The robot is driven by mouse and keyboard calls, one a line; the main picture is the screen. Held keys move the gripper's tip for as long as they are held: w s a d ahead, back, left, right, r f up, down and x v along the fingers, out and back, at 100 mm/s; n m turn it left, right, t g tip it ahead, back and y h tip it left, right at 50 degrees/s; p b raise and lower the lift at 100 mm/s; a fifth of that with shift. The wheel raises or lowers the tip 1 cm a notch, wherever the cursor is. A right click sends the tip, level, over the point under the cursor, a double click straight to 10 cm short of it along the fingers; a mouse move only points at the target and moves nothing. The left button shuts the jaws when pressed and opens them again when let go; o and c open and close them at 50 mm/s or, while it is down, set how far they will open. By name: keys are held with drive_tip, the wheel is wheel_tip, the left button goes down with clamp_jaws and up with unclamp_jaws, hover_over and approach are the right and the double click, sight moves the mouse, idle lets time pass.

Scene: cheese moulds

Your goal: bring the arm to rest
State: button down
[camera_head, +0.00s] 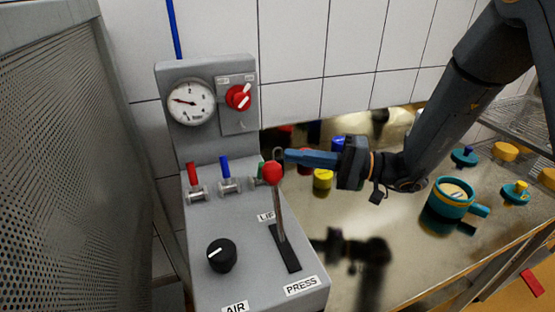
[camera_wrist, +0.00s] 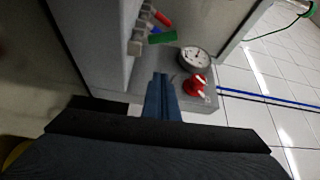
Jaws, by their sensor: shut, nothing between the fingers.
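My gripper (camera_head: 290,156) is shut and empty, its blue fingers pointing left in the head view. The fingertips are close to the red ball knob (camera_head: 272,172) of the lever on the grey control panel (camera_head: 200,275); I cannot tell whether they touch anything. In the wrist view the shut fingers (camera_wrist: 160,80) point at the panel, near its gauge and red switch. My dark arm comes down from the upper right, bent over the metal table (camera_head: 400,265).
The panel carries a gauge (camera_head: 190,102), a red rotary switch (camera_head: 238,97), small red, blue and green valves, and a black knob (camera_head: 221,255). A teal mould (camera_head: 450,198) and several teal and yellow pieces stand on the table's right. A perforated metal sheet (camera_head: 60,180) is at left.

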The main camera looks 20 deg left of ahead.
drive_tip(key=s+d+f+h, duration=0.2)
drive_tip(key=s+d+h, duration=0.1)
drive_tip(key=d, duration=0.3)
drive_tip(key=s+d+f+m+h, duration=0.1)
drive_tip(key=s+d+f+h, duration=0.2)
drive_tip(key=d, duration=0.3)
drive_tip(key=s+d+f+h, duration=0.3)
drive_tip(key=s+d+h, duration=0.1)
drive_tip(key=d, duration=0.3)
drive_tip(key=shift+s+m+g+b, duration=0.3)
drive_tip(key=shift+s+m+b, duration=0.1)
drive_tip(key=d+h, duration=0.1)
drive_tip(key=d, duration=0.2)
drive_tip(key=s+d+f+t+h, duration=0.1)
drive_tip(key=d, duration=0.2)
drive_tip(key=d+h, duration=0.2)
drive_tip(key=d, duration=0.1)
drive_tip(key=shift+s+d+f+m+t, duration=0.15)
drive_tip(key=shift+f+m+t, duration=0.25)
drive_tip(key=w+d+t+h, duration=0.1)
drive_tip(key=d+t+h, duration=0.2)
drive_tip(key=d, duration=0.6)
drive_tip(key=shift+w+d+r+m+t+h, duration=0.3)
drive_tip(key=shift+d+r+m+t+h, duration=0.05)
drive_tip(key=shift+m+t+h, duration=0.05)
